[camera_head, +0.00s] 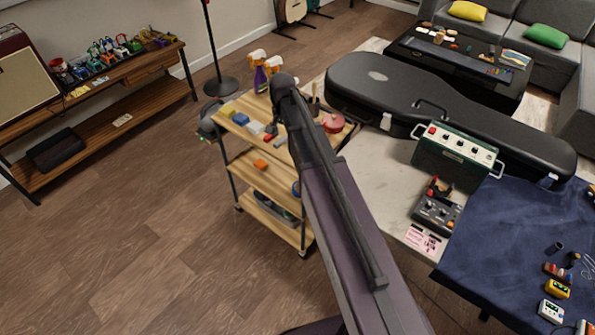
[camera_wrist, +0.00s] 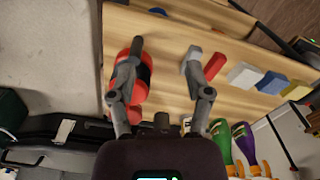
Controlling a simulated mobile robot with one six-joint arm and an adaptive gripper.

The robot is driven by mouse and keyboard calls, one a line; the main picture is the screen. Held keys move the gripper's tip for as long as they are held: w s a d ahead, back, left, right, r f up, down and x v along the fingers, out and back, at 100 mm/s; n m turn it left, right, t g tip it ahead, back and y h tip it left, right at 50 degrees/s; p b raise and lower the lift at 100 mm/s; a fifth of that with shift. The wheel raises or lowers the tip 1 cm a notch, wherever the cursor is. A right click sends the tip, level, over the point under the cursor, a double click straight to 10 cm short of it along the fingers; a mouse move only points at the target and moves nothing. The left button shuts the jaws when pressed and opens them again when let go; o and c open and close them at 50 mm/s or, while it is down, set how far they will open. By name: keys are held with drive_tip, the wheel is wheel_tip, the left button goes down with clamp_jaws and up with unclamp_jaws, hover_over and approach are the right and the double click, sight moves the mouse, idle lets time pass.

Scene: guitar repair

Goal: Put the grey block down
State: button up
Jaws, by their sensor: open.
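The grey block (camera_wrist: 191,54) is on the wooden top of the trolley in the wrist view, beside a red block (camera_wrist: 215,66). My gripper (camera_wrist: 165,58) is open above the trolley top, its fingers wide apart with bare wood between them. The right fingertip is at the grey block; I cannot tell whether it touches. The left finger overlaps a red round object (camera_wrist: 136,88). In the head view my arm hides the gripper, and I cannot make out the grey block clearly.
The trolley top (camera_head: 240,137) also holds a pale block (camera_head: 254,127), a blue block (camera_head: 241,118), a yellow block (camera_head: 228,108) and spray bottles (camera_head: 260,78). A black guitar case (camera_head: 450,105) lies on the bench to the right. Bare wood lies between the fingers.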

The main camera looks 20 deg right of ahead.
drive_tip(key=s+n, duration=0.7)
drive_tip(key=s, duration=1.2)
drive_tip(key=shift+a, duration=0.2)
drive_tip(key=shift+r+p, duration=0.35)
drive_tip(key=shift+c, duration=0.5)
